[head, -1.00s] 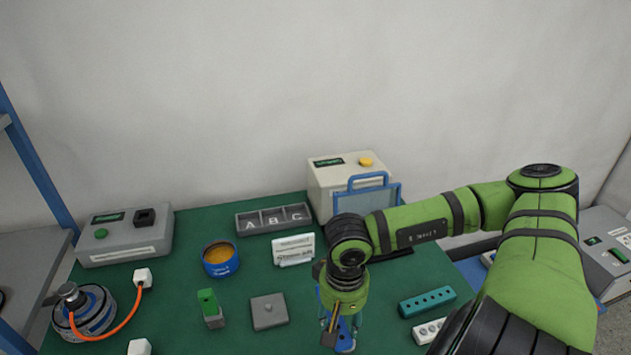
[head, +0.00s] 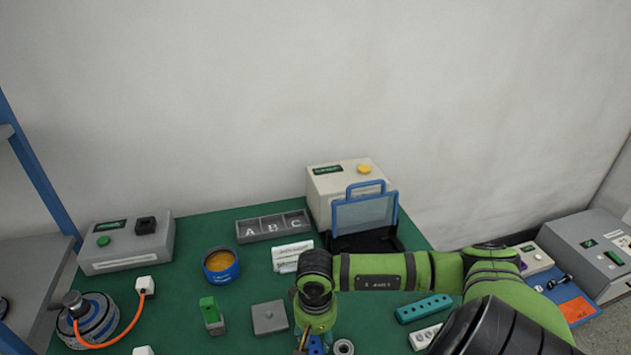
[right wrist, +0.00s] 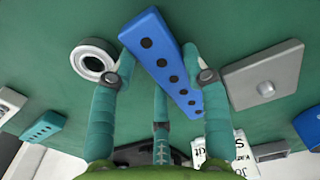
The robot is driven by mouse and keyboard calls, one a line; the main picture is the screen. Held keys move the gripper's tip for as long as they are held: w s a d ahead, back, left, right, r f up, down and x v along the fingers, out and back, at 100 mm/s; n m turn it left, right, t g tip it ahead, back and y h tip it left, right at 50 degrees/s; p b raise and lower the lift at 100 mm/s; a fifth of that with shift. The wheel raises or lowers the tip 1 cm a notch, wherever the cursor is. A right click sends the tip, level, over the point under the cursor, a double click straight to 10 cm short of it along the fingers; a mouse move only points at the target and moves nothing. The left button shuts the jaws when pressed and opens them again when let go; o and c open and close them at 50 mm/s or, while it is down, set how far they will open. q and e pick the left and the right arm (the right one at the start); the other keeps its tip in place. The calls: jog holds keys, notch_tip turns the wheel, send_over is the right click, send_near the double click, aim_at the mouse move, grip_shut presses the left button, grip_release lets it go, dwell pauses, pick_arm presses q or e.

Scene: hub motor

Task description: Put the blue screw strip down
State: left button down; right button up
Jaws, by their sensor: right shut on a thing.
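The blue screw strip (right wrist: 165,68) is a long blue bar with a row of dark holes, slanting across the right wrist view. My right gripper (right wrist: 158,62) is shut on it, with teal fingers on both sides of the strip. In the head view only a small blue part of the strip (head: 316,345) shows below my right gripper (head: 308,343), at the bottom edge. The strip is over the green mat (right wrist: 215,25); I cannot tell whether it touches it. My left gripper is not in view.
A metal ring (right wrist: 94,60) and a grey square plate (right wrist: 264,76) lie on either side of the strip. A teal strip (head: 424,308) and a white strip (head: 424,337) lie to the right. A green-topped block (head: 211,314) and a blue tub (head: 221,264) stand left.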

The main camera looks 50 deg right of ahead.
jog(key=shift+f+b, duration=0.2)
jog(key=shift+b, duration=0.1)
jog(key=o, duration=1.3)
jog(key=shift+r, duration=0.1)
